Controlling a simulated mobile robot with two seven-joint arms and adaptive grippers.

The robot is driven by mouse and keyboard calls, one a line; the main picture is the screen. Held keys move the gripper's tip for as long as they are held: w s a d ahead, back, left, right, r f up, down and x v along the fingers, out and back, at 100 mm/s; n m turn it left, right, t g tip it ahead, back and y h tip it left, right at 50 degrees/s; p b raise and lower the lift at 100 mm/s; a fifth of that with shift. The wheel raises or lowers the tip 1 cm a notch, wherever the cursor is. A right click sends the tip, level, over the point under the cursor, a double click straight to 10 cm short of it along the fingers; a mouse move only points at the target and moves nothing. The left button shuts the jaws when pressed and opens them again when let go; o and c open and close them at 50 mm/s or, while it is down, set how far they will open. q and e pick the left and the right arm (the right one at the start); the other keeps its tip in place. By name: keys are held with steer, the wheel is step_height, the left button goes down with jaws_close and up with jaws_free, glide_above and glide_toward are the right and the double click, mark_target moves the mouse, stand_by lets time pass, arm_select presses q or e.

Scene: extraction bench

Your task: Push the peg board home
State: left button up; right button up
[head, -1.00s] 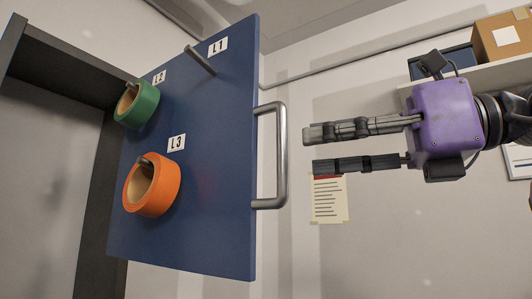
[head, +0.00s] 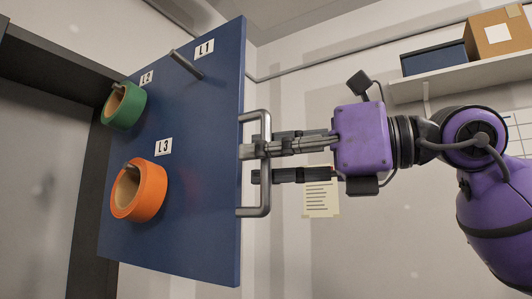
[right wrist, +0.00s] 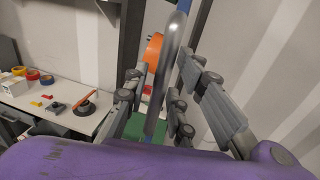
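The blue peg board (head: 204,210) stands out from a dark frame (head: 90,215) at the left of the head view. It has pegs labelled L1, L2 and L3. A green roll (head: 131,111) hangs on L2 and an orange roll (head: 152,190) on L3; the L1 peg (head: 186,64) is bare. A grey bar handle (head: 265,202) is on the board's right edge. My right gripper (head: 250,164) is at this handle, its fingers apart. In the right wrist view the handle (right wrist: 168,60) runs between the fingers, with gaps visible. My left gripper is not in view.
A shelf (head: 455,82) with a cardboard box (head: 499,34) and a blue bin (head: 434,60) is at the upper right. A paper note (head: 321,198) is on the wall behind my gripper. The right wrist view shows a bench (right wrist: 75,119) with tape rolls and small items.

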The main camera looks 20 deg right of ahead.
jaws_close()
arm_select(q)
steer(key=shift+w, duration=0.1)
